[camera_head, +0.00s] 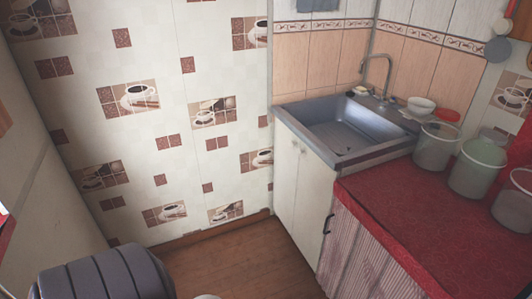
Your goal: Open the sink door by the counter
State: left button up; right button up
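The sink cabinet (286,175) stands against the tiled walls, under a grey metal sink (345,125). Its front has two white doors. The sink door by the counter (314,205) is the right one and looks shut. Small pale knobs seem to sit near the top where the two doors meet. The red-topped counter (390,215) adjoins the cabinet on the right. Neither of my grippers is in view.
Brown wooden floor (235,260) lies clear before the sink cabinet. A dark grey ribbed thing (100,275) is at bottom left. Lidded containers (437,147) and a white bowl (420,106) stand at the right. A tap (378,72) rises behind the sink.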

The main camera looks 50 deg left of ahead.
aim_at(315, 197)
jog(key=u, duration=1.1)
jog(key=i+j, duration=0.1)
jog(key=i, duration=0.5)
